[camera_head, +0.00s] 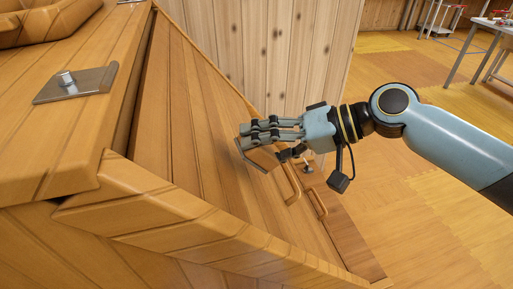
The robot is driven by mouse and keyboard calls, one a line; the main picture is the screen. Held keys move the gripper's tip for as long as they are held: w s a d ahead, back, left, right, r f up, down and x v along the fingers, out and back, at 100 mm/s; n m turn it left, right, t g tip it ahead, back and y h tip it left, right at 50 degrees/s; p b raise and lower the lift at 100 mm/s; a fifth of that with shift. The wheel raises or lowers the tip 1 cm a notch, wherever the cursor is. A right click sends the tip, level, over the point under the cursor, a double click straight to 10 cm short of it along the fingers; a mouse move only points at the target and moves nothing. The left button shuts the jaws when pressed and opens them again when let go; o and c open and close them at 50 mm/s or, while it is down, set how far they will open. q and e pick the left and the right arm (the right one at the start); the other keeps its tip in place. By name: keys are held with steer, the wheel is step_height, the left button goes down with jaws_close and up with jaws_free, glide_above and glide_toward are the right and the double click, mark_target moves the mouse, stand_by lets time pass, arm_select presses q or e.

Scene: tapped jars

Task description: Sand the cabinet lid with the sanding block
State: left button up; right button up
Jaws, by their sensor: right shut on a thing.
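The cabinet lid (185,130) is a sloping panel of orange-brown wooden boards that runs down to the right. My right gripper (265,143) comes in from the right and is over the middle of the lid. It is shut on the sanding block (258,155), a small wooden-coloured block partly hidden by the fingers. The block is at the lid's surface; I cannot tell whether it presses on it. My left gripper is not in view.
A metal plate with a bolt (75,85) lies on the wooden top at left. Two wooden handles (318,204) stand out near the lid's lower end. A raised wooden edge (200,228) runs along the front. A table (490,30) stands far right, with open floor (400,210) between.

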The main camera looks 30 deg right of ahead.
steer(key=d, duration=0.1)
steer(key=d+r+p, duration=0.1)
steer(key=s+d+r, duration=0.1)
steer(key=shift+d+r+p, duration=0.25)
steer(key=shift+p, duration=0.05)
steer(key=shift+w, duration=0.1)
stand_by(0.4)
